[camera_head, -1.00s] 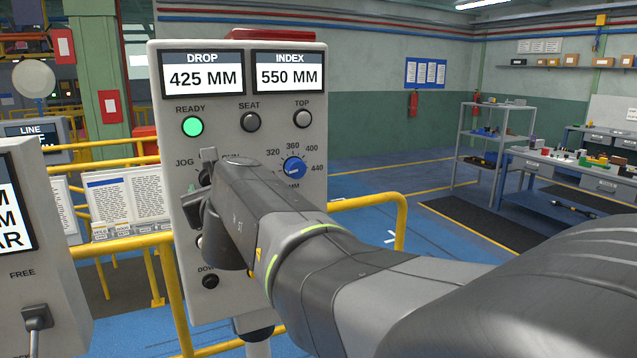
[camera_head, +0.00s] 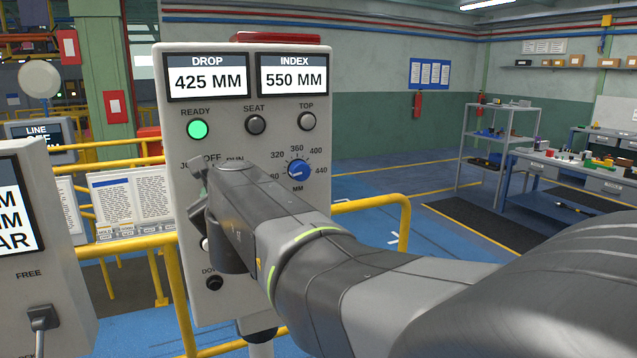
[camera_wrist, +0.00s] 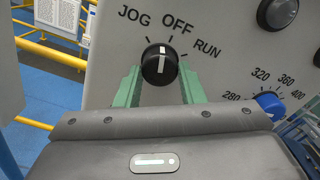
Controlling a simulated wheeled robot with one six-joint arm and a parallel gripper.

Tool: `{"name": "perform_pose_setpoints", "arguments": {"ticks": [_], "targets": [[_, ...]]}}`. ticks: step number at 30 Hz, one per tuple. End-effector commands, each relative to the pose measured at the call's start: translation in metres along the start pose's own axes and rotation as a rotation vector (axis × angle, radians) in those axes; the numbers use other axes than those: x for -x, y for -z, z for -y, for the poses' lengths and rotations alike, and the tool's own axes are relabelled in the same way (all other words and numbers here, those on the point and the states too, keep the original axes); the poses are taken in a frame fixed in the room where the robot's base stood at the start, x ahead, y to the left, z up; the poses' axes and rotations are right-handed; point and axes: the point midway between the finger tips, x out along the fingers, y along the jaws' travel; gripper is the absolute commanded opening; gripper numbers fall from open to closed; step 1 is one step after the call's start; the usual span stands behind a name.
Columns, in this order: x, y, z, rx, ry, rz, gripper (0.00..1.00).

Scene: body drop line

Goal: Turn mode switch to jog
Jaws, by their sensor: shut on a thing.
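The mode switch (camera_wrist: 159,66) is a round black knob with a white pointer line, on the grey panel (camera_head: 240,270) below the READY lamp. In the wrist view its labels JOG, OFF and RUN arc above it, tilted in the picture. In the head view my gripper and wrist hide the knob and partly cover the labels.
A blue MM dial (camera_head: 299,169) sits right of the switch, close to my wrist. SEAT (camera_head: 256,124) and TOP (camera_head: 307,121) lamps are above. Yellow railings (camera_head: 400,225) run beside the panel. Another grey box (camera_head: 50,270) stands at the left.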

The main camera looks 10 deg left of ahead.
Motion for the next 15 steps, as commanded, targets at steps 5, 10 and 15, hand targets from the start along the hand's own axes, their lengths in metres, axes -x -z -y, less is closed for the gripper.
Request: {"name": "perform_pose_setpoints", "arguments": {"ticks": [5, 10, 15], "targets": [[0.0, -0.0012, 0.0002, 0.164, -0.001, 0.0, 0.13], [0.0001, -0.0014, 0.0001, 0.311, -0.002, 0.001, 0.13], [0.0001, -0.0009, 0.0005, 0.435, -0.001, 0.0, 0.13]]}}
